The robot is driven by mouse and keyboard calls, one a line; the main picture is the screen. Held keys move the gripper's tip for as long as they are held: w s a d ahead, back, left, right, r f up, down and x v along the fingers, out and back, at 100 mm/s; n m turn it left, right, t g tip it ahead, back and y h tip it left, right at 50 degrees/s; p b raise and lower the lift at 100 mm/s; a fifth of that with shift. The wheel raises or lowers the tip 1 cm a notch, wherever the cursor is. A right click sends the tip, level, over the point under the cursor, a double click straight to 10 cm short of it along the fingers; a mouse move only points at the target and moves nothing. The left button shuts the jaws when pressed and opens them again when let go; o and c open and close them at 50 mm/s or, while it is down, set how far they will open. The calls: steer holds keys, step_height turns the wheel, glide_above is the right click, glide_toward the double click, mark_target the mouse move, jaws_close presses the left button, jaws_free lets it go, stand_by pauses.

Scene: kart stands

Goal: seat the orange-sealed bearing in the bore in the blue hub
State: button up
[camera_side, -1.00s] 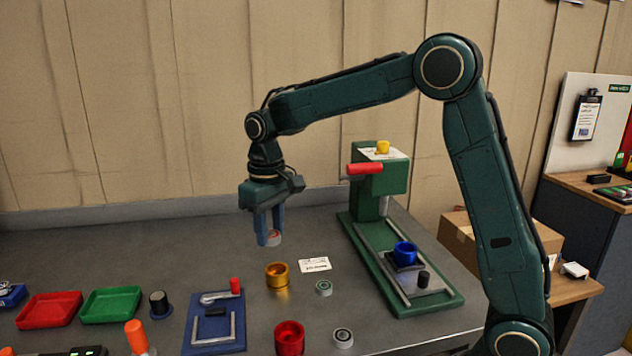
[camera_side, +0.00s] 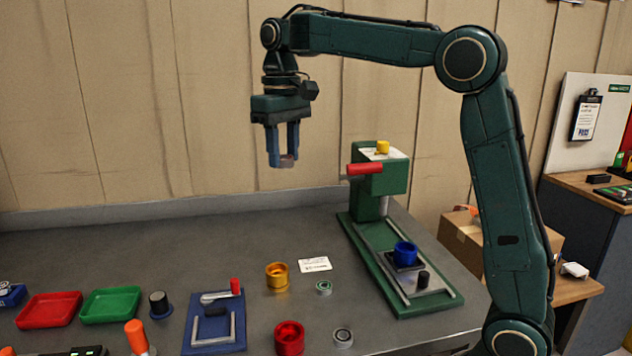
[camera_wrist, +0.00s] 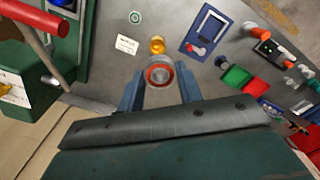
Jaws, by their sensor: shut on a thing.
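My gripper (camera_side: 282,161) is shut on the orange-sealed bearing (camera_side: 287,161), high above the bench. In the wrist view the bearing (camera_wrist: 159,75) sits between the two fingertips (camera_wrist: 160,82), its orange-red ring and grey centre facing the camera. The blue hub (camera_side: 405,254) stands upright on the plate of the green press, to the right of and well below my gripper. A bit of the blue hub (camera_wrist: 63,3) shows at the top left edge of the wrist view. The inside of its bore is not clear.
The green press (camera_side: 384,175) has a red handle (camera_side: 364,169). A gold hub (camera_side: 277,275), a red hub (camera_side: 289,338) and two other bearings (camera_side: 323,288) (camera_side: 342,338) stand on the bench. A blue fixture (camera_side: 214,318) and trays (camera_side: 110,306) lie left.

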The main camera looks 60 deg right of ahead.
steer(key=s+d+m, duration=0.3)
steer(key=d, duration=0.4)
steer(key=s+d+m, duration=0.2)
steer(key=s+d, duration=0.2)
steer(key=d, duration=0.3)
steer(key=m, duration=0.6)
glide_above(406, 249)
step_height(406, 249, down, 4)
steer(key=shift+f, duration=0.6)
steer(key=shift+f, duration=0.1)
step_height(406, 249, down, 16)
steer(key=shift+r, duration=0.25)
steer(key=shift+f, duration=2.1)
